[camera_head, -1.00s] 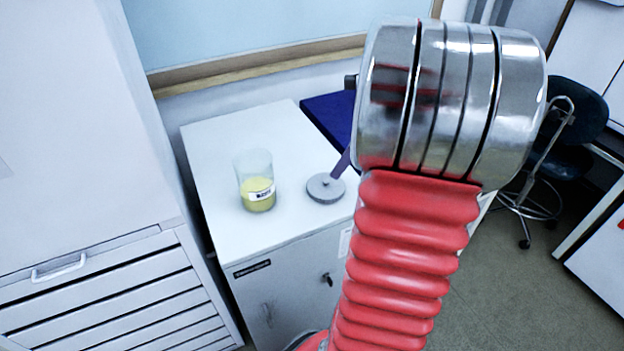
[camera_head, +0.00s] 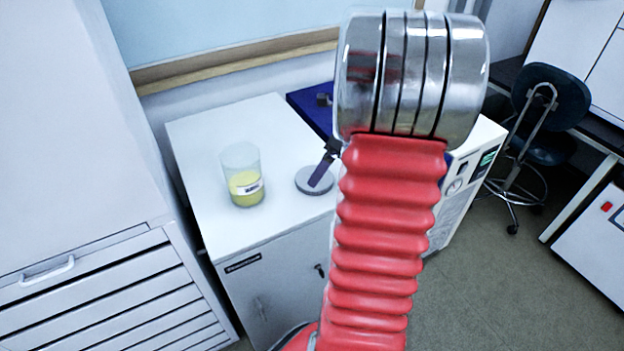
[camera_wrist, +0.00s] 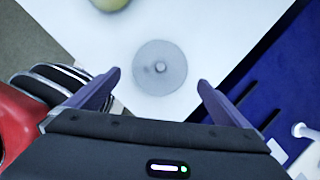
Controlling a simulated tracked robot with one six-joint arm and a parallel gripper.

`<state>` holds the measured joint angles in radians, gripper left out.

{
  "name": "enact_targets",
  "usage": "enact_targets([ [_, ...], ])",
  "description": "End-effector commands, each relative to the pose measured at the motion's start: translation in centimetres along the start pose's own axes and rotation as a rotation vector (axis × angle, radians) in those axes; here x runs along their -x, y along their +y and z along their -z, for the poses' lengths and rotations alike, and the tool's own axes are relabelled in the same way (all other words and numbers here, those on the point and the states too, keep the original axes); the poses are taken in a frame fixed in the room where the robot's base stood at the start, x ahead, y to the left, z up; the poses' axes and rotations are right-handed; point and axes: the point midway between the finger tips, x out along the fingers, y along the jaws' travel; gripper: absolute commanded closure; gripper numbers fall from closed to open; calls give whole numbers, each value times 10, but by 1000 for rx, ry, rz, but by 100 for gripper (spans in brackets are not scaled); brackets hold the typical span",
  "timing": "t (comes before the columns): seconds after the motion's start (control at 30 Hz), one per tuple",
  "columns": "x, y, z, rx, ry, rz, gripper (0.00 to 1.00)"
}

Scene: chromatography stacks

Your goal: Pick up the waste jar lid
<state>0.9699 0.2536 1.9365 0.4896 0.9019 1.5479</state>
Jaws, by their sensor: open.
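The waste jar lid, a flat round grey disc with a small central knob (camera_wrist: 159,67), lies on the white cabinet top. In the head view the lid (camera_head: 309,185) is partly covered by a purple finger of my gripper (camera_head: 323,166). In the wrist view my gripper (camera_wrist: 156,90) is open, with a purple finger on each side and the lid centred just beyond the tips. Nothing is between the fingers. The glass jar (camera_head: 242,176) with yellow contents and a label stands left of the lid. Its edge also shows at the top of the wrist view (camera_wrist: 110,4).
The white cabinet (camera_head: 195,130) has clear space behind the jar and lid. A dark blue surface (camera_head: 308,106) adjoins its back right; it also shows in the wrist view (camera_wrist: 275,70). A drawer unit (camera_head: 105,290) stands left. A chair (camera_head: 545,110) stands on the right.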

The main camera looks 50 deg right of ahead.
Motion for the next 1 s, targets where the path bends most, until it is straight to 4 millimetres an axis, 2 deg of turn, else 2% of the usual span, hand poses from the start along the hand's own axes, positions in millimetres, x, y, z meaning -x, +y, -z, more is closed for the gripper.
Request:
enact_targets([
  [0.1,-8,0,0,1,1,-1,0],
  [0.5,-12,0,0,2,1,0,0],
  [0.8,-48,0,-2,2,1,-2,0],
  [1.0,-61,-1,-2,1,1,0,0],
])
